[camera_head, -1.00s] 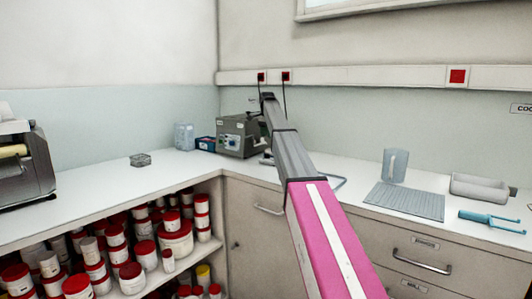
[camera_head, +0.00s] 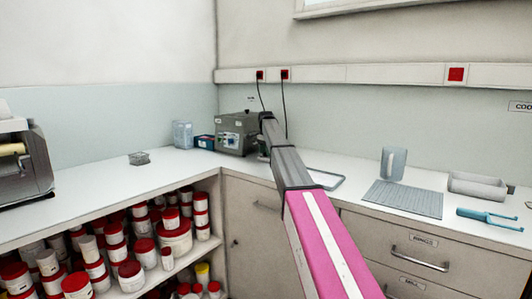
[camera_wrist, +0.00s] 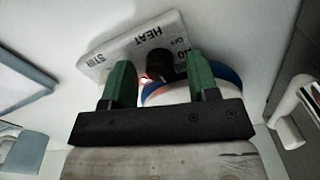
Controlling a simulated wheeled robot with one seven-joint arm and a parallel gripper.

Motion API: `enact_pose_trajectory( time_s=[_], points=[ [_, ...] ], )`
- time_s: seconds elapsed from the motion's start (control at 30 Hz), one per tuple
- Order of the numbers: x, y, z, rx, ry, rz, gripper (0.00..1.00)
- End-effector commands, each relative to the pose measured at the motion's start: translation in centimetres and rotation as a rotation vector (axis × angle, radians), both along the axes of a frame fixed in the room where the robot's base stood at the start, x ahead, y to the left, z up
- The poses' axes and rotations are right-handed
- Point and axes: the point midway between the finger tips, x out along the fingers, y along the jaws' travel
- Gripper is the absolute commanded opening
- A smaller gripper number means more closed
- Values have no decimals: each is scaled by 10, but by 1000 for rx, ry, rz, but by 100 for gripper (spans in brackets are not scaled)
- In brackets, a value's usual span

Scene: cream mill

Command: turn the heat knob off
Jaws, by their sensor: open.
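In the wrist view, a pale control plate (camera_wrist: 112,50) carries the words STIR and HEAT, seen upside down. A dark round heat knob (camera_wrist: 158,66) sits by HEAT, with markings including 40 and what looks like OFF near it. My gripper (camera_wrist: 160,64) is open, its two green fingers on either side of the knob in the picture. I cannot tell whether they touch it. A round white thing with a blue and orange edge (camera_wrist: 178,95) shows behind the fingers.
A grey-green boxed device (camera_head: 233,136) stands left of my arm in the counter corner.

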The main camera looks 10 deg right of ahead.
Motion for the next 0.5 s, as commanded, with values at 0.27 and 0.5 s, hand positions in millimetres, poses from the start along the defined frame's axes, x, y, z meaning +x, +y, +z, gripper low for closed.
enact_pose_trajectory(
  time_s=[0.27,0.5],
  points=[
    [0,0,0,0,0,0,5],
    [0,0,0,0,0,11,5]
  ],
)
